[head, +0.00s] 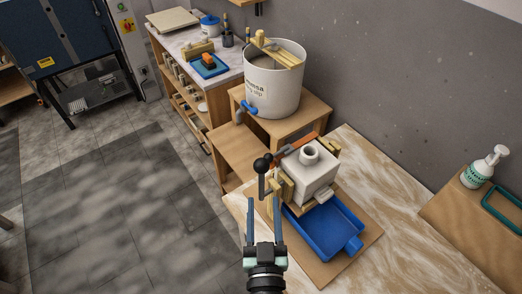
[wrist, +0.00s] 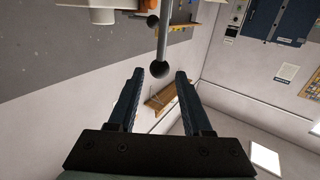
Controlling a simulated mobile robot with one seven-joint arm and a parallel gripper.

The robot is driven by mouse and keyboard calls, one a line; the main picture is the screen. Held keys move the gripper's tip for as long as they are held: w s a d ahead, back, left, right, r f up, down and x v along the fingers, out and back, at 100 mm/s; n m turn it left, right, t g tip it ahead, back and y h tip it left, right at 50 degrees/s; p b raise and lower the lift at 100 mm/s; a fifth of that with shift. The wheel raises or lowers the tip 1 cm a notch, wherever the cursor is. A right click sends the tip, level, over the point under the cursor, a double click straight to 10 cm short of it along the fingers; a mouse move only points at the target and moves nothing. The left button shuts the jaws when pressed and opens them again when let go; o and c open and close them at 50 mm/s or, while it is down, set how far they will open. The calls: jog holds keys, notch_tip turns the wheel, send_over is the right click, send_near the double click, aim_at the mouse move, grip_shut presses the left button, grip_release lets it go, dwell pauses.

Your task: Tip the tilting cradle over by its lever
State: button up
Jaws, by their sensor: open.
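The tilting cradle (head: 286,190) stands on the wooden table and holds a white block-shaped mould (head: 308,177) with a round spout on top. Its lever (head: 262,186) is at the cradle's left side, with black balls near its upper end. In the wrist view the lever is a grey rod (wrist: 163,42) with a black ball (wrist: 160,70) at its end. My gripper (head: 264,198) is open and empty, in front of the cradle near the lever. In the wrist view that ball appears between the fingertips (wrist: 160,76); I cannot tell the depth gap.
A blue tray (head: 338,240) lies on a brown board in front of the cradle. A white bucket (head: 273,88) with a blue tap stands behind on a wooden stand. A pump bottle (head: 478,174) stands at right. The table between tray and bottle is clear.

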jog(key=w, duration=1.2)
jog(key=shift+w+a+f, duration=0.3)
jog(key=shift+w, duration=0.05)
grip_shut()
dwell(1.0)
